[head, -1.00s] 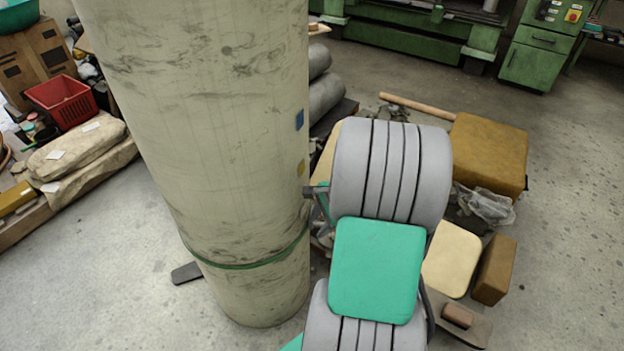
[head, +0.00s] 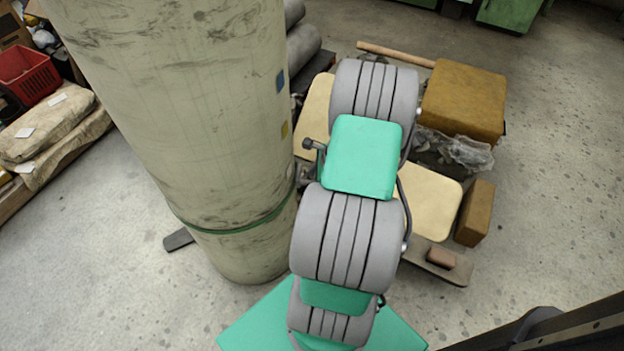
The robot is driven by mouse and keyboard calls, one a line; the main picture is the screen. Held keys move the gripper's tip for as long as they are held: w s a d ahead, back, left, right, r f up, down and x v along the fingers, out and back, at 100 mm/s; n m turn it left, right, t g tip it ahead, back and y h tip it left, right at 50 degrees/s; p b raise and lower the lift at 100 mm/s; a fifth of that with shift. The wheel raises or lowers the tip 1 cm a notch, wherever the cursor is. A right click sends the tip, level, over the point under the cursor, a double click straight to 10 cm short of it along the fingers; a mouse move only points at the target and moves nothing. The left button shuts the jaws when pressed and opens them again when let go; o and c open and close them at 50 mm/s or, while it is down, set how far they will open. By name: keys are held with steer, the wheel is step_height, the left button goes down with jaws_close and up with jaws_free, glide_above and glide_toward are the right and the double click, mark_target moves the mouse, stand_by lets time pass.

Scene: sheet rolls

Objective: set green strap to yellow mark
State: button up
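A tall pale, dark-smudged roll (head: 180,110) stands upright on the floor, left of my arm. The green strap (head: 235,229) goes around its lower part. The yellow mark (head: 285,129) is on the roll's right side, well above the strap. A blue mark (head: 281,80) is above the yellow one. My grey and green arm reaches up the middle of the view, right of the roll. A small dark part at its left side, close to the roll, may belong to my gripper (head: 309,144). The fingers cannot be made out, and the strap's far side is hidden.
A low pallet right of the roll bears a brown block (head: 464,98), a cream pad (head: 428,200) and a smaller brown block (head: 474,213). A red crate (head: 27,76) and sacks (head: 48,124) are at the left. The floor at lower left and far right is clear.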

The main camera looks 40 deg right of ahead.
jaws_close()
stand_by(1.3)
